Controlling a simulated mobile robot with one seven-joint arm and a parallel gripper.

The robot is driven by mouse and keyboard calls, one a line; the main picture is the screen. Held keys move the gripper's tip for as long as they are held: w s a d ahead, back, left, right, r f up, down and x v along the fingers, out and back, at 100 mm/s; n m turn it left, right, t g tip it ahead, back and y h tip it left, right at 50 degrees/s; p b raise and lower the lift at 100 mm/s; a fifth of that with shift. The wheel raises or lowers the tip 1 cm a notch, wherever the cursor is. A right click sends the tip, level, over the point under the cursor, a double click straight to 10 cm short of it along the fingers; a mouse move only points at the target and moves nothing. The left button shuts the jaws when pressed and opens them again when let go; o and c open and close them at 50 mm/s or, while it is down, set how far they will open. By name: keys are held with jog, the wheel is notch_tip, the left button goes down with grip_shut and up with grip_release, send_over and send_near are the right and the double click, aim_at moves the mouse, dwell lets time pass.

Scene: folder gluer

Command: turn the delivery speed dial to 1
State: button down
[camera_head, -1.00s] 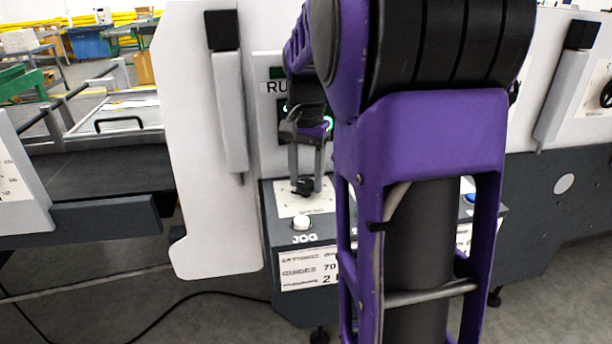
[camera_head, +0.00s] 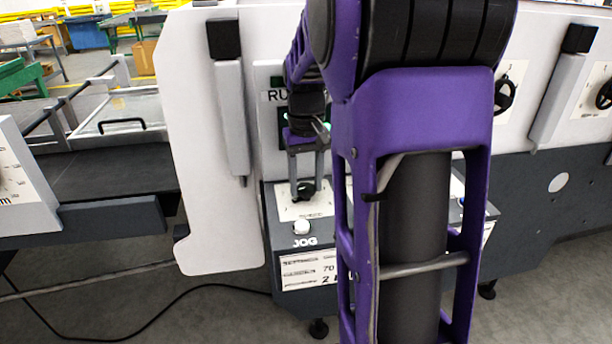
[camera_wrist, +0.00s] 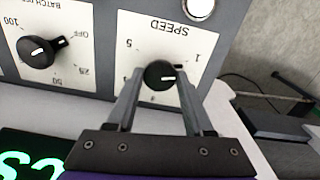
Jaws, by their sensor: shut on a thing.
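The speed dial is a round black knob (camera_wrist: 159,74) on a white plate (camera_wrist: 165,35) marked SPEED, upside down in the wrist view. Other scale numbers are partly hidden by my fingers. My gripper (camera_wrist: 159,78) is shut on the knob, one finger on each side. In the head view my gripper (camera_head: 306,184) reaches down to the dial (camera_head: 304,191) on the sloped grey control box.
A white JOG button (camera_head: 301,227) sits just in front of the dial plate. A second black knob marked BATCH (camera_wrist: 41,51) is to the left in the wrist view. A white machine panel (camera_head: 212,170) with a grey handle stands left of my arm.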

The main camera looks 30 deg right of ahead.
aim_at(306, 187)
jog(key=shift+n+p, duration=0.45)
jog(key=shift+n, duration=1.05)
jog(key=shift+c, duration=1.4)
grip_release()
notch_tip(306, 187, up, 18)
jog(key=p, duration=0.2)
jog(key=shift+f+p, duration=0.25)
jog(key=shift+p, duration=0.1)
